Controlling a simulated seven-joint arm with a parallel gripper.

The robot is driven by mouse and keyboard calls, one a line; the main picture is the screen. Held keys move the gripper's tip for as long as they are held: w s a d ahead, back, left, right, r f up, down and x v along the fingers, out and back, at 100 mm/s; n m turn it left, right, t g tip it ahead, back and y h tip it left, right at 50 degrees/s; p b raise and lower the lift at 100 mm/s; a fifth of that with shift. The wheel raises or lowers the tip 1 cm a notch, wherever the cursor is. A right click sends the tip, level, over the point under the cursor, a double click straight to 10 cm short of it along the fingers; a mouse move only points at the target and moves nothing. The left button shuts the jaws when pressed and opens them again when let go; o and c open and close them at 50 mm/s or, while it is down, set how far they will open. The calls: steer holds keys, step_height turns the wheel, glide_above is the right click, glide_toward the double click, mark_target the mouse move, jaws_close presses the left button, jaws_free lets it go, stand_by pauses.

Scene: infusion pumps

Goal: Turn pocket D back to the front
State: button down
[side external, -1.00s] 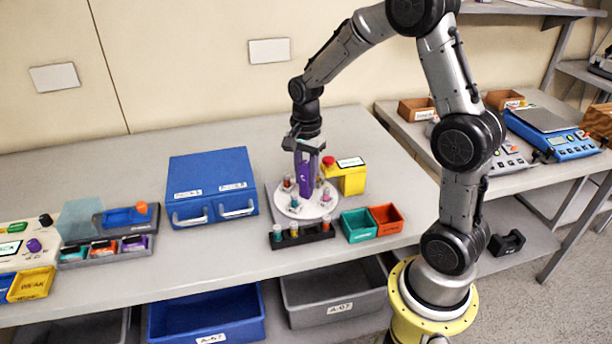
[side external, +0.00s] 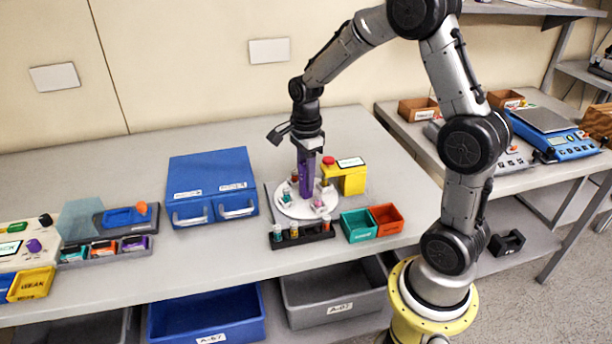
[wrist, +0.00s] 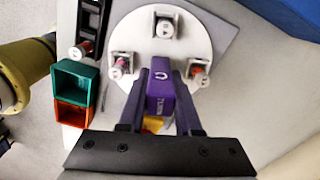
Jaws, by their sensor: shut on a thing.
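A white round turntable (side external: 302,214) stands on a grey base plate and carries small colored vials in white pockets around its edge. A tall purple handle (side external: 306,183) rises from its middle. My gripper (side external: 307,152) is shut on this handle from above; in the wrist view my gripper (wrist: 161,82) has one finger on each side of the purple block (wrist: 161,100). The wrist view shows a vial at the top (wrist: 165,27), one at the left (wrist: 119,69) and one at the right (wrist: 198,70). I cannot read which pocket is D.
A black rack (side external: 301,236) with several vials stands in front of the turntable. A teal bin (side external: 358,226) and a red-orange bin (side external: 386,218) are at its right. A yellow box (side external: 348,179) with a red button stands close behind right, and a blue case (side external: 210,187) at left.

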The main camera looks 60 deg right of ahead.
steer(key=shift+r+m, duration=0.2)
steer(key=shift+m, duration=1.5)
steer(key=c, duration=1)
jaws_free()
steer(key=shift+o, duration=0.6)
steer(key=shift+f, duration=0.1)
step_height(320, 180, up, 14)
